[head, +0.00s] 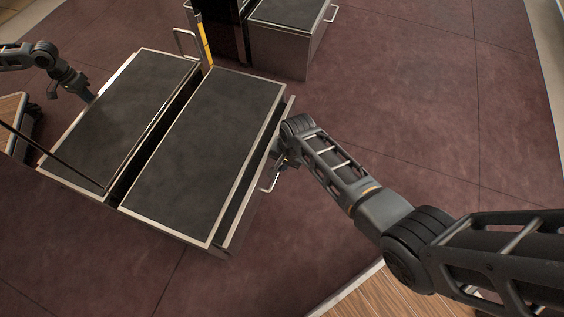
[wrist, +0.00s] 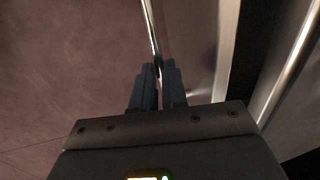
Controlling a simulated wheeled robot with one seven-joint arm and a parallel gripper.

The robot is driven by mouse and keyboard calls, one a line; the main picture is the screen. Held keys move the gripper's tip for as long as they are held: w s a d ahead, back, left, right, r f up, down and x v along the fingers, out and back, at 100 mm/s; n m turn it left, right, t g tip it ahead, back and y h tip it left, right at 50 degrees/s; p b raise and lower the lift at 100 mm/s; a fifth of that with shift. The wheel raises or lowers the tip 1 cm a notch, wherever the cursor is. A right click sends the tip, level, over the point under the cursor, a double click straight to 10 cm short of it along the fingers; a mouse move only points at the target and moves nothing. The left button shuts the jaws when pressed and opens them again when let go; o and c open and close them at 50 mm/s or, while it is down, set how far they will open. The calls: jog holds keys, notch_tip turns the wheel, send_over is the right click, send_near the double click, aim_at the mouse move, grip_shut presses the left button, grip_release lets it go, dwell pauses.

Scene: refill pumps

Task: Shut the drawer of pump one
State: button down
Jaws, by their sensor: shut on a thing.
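A low cabinet with two dark tops stands in the head view; I cannot tell from any label which pump it is. A drawer (head: 246,205) on the right side of its right-hand unit (head: 190,150) stands slightly out, with a narrow dark gap along the top. The drawer's bar handle (head: 268,183) sticks out to the right. My gripper (head: 283,160) is at this handle, partly hidden by my wrist. In the wrist view, my gripper's blue-grey fingers (wrist: 158,75) are closed around the metal handle (wrist: 151,28). The drawer's pale edge (wrist: 228,50) is to the right.
A left-hand unit (head: 120,110) stands beside it. Another dark-topped cabinet (head: 288,40) with a handle is at the back. Another mechanical arm (head: 45,60) reaches in at upper left. Red-brown floor (head: 420,110) is clear to the right.

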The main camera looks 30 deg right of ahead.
jog(key=w+a, duration=0.1)
jog(key=w+a+b, duration=0.1)
jog(key=w, duration=0.1)
jog(key=shift+w+a+f, duration=0.1)
jog(key=shift+w+a, duration=0.2)
jog(key=shift+w, duration=0.05)
jog(key=c, duration=1.2)
grip_release()
jog(key=shift+o, duration=0.2)
notch_tip(320, 180, up, 8)
jog(key=p, duration=0.4)
send_over(268, 159)
jog(key=d, duration=0.1)
jog(key=shift+s+d+f, duration=0.1)
jog(key=shift+s+d, duration=0.05)
jog(key=shift+s, duration=0.1)
